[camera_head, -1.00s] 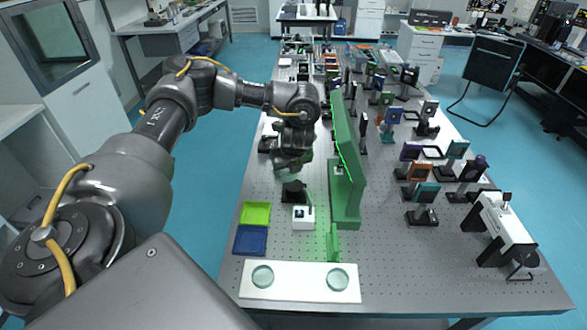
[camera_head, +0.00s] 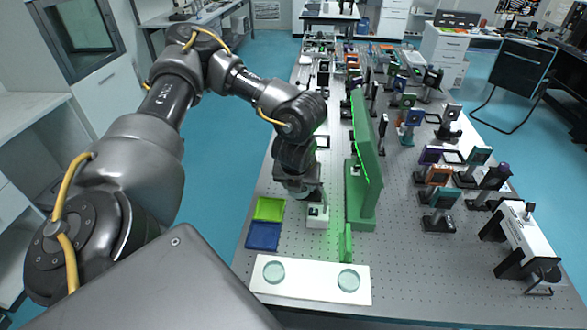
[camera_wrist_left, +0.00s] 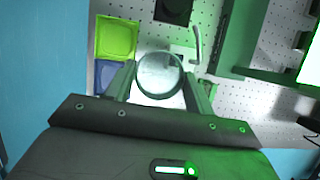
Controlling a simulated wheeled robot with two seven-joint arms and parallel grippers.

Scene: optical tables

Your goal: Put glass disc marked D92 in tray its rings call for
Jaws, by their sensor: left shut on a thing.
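My left gripper (camera_head: 314,194) is shut on a clear round glass disc (camera_wrist_left: 160,75), which shows between its two fingers in the wrist view. No mark or rings can be read on it. The gripper is low over the table, at a small white block (camera_head: 317,217) with an upright lever (camera_wrist_left: 195,45). The yellow-green tray (camera_head: 269,209) and the blue tray (camera_head: 263,237) lie left of the block. The yellow-green tray also shows in the wrist view (camera_wrist_left: 116,40), and looks empty. My right gripper is not in view.
A white plate (camera_head: 311,284) near the front edge holds two glass discs, left (camera_head: 274,271) and right (camera_head: 348,279). A tall green panel (camera_head: 363,155) with a bright green line stands close right of the gripper. Mounted optics (camera_head: 438,205) fill the right side.

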